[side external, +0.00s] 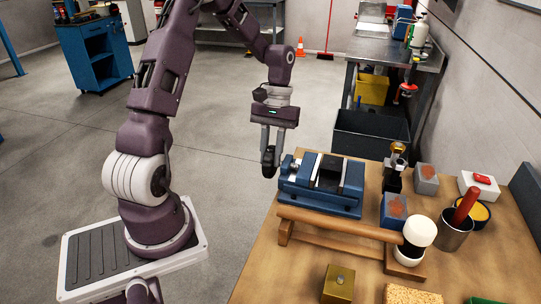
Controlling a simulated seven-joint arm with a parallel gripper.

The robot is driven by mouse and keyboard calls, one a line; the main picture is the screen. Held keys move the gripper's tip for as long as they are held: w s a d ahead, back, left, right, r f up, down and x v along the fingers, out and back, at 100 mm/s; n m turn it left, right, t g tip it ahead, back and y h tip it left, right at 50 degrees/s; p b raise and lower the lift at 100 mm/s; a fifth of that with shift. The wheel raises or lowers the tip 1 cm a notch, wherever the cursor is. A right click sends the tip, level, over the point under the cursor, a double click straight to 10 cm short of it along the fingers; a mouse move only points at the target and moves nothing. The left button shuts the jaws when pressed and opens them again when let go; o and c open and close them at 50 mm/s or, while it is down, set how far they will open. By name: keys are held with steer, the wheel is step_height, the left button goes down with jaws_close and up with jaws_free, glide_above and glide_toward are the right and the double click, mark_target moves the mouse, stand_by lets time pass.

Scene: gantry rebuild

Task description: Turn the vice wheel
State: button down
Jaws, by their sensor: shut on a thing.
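The blue vice (298,196) stands on the wooden workbench near its left edge, with a dark jaw opening and bright rails on top. The dark vice wheel (268,164) is at the vice's left end. My gripper (271,149) points down over that end from above. Its fingers are shut on the wheel, whose far side and rim are partly hidden by them. The wheel's turned angle cannot be read at this size.
On the workbench (262,272), a mallet (340,222) lies on a wooden rest just in front of the vice. A brass block (339,282), grey-blue blocks (394,210) and a metal cup (455,232) stand around it.

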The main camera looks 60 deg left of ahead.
steer(key=shift+w+a+g+h, duration=0.15)
steer(key=shift+g+h, duration=0.5)
steer(key=shift+w+a+g+h, duration=0.15)
steer(key=shift+g+h, duration=0.5)
steer(key=c, duration=1.5)
jaws_free()
